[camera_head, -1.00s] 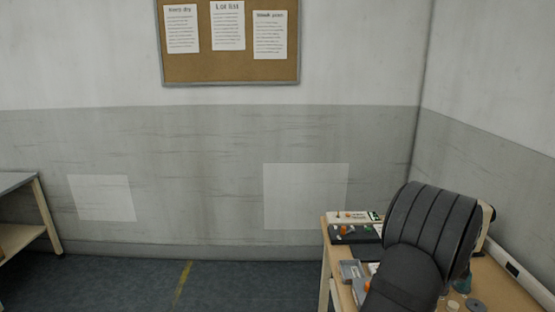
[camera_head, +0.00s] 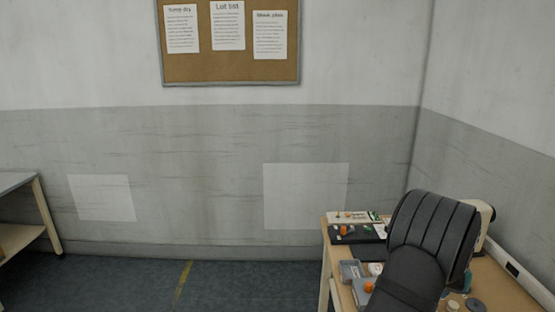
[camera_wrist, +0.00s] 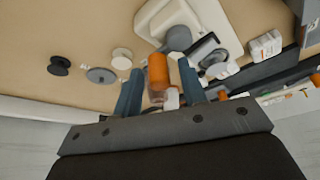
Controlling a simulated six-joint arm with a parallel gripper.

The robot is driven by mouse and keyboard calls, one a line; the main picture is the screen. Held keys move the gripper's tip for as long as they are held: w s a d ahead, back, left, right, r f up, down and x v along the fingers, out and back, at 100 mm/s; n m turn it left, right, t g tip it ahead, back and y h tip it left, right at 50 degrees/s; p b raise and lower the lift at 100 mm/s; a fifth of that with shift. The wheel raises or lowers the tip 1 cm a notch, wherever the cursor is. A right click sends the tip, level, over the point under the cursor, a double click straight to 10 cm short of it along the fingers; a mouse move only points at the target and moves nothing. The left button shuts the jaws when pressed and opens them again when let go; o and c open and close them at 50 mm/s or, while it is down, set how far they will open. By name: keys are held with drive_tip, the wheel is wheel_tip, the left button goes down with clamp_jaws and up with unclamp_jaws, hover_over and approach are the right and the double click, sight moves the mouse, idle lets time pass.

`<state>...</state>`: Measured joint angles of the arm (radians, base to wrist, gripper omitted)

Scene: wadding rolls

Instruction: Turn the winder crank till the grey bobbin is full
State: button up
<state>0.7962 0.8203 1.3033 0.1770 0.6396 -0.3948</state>
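In the wrist view my gripper (camera_wrist: 161,68) has its two blue fingers apart. An upright-looking orange cylinder (camera_wrist: 157,72), perhaps the crank's grip, shows between them; a gap shows on its right, and contact on its left cannot be told. Just beyond is a white machine body (camera_wrist: 158,15) with a rounded grey part (camera_wrist: 178,38), likely the winder. I cannot tell which piece is the grey bobbin; a flat grey disc (camera_wrist: 101,75) lies on the bench to the left. In the head view my arm hides the gripper and most of the white machine (camera_head: 486,213).
The wooden bench (camera_head: 510,288) stands in the right corner by the wall. A black spool (camera_wrist: 59,66) and a cream spool (camera_wrist: 122,55) sit left of the machine. A white box (camera_wrist: 265,46) is to the right. A dark tray (camera_head: 358,236) and small grey bin (camera_head: 351,270) stand on the bench.

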drive_tip(key=c, duration=0.7)
drive_tip(key=shift+s+a, duration=0.25)
drive_tip(key=shift+s, duration=0.5)
drive_tip(key=shift+s+a+f, duration=0.1)
drive_tip(key=shift+s, duration=0.1)
drive_tip(key=shift+s+a, duration=0.7)
drive_tip(key=shift+s, duration=0.05)
drive_tip(key=shift+a, duration=1.1)
